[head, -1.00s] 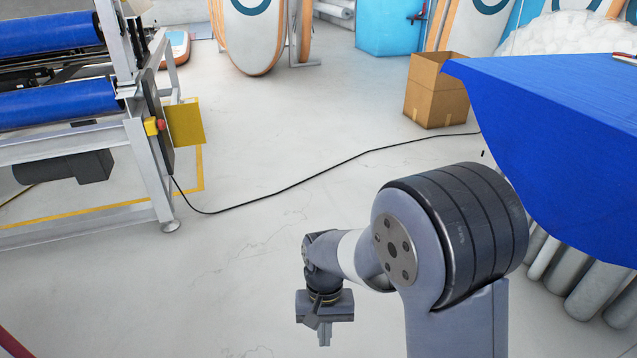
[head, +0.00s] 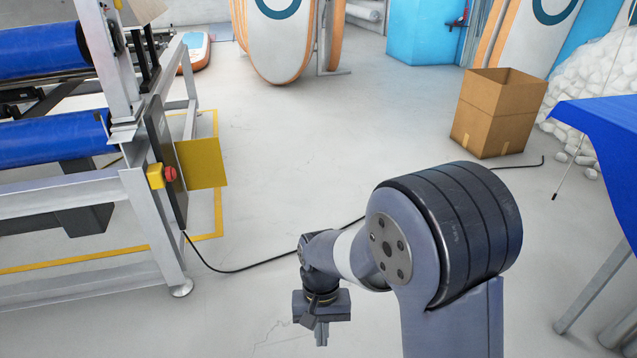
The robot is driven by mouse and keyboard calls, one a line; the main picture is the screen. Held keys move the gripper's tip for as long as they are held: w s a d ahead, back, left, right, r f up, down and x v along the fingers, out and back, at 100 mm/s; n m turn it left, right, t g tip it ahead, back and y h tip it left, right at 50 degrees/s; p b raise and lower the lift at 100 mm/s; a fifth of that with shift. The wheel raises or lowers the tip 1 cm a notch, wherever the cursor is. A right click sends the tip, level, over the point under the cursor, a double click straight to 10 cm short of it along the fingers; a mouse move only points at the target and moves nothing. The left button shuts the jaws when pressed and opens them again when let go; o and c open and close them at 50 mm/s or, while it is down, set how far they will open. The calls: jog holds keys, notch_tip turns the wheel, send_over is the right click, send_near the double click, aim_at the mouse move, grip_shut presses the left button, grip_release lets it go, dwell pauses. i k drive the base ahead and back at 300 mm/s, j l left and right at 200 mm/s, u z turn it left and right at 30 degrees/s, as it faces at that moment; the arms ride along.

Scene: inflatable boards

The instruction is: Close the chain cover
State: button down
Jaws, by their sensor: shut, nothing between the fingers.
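A yellow panel (head: 201,163), which looks like the chain cover, sticks out from the right end of the roller machine (head: 140,215). It stands out from a dark upright plate (head: 166,165) and looks swung open. A red button on a yellow box (head: 164,175) sits on the plate beside it. My gripper (head: 321,338) points down over the bare floor, right of and nearer than the machine. It is shut and empty, well apart from the yellow panel.
A black cable (head: 240,269) runs from the machine across the floor behind my arm. A cardboard box (head: 497,112) stands at the back right. A table with a blue sheet (head: 610,135) is at the right edge. Floor between machine and box is clear.

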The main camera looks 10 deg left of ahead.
aim_at(201, 163)
jog(key=i+j, duration=0.3)
jog(key=i, duration=0.2)
jog(key=i+j+u, duration=0.1)
jog(key=i+j, duration=0.2)
jog(key=i, duration=0.2)
jog(key=i+j, duration=0.25)
jog(key=i, duration=0.3)
jog(key=i+j, duration=0.4)
jog(key=i+j+u, duration=0.1)
jog(key=i+j, duration=0.3)
jog(key=i, duration=0.2)
jog(key=i+j, duration=0.35)
jog(key=i, duration=0.15)
jog(key=i+j+u, duration=0.1)
jog(key=i+j, duration=0.15)
jog(key=j, duration=0.15)
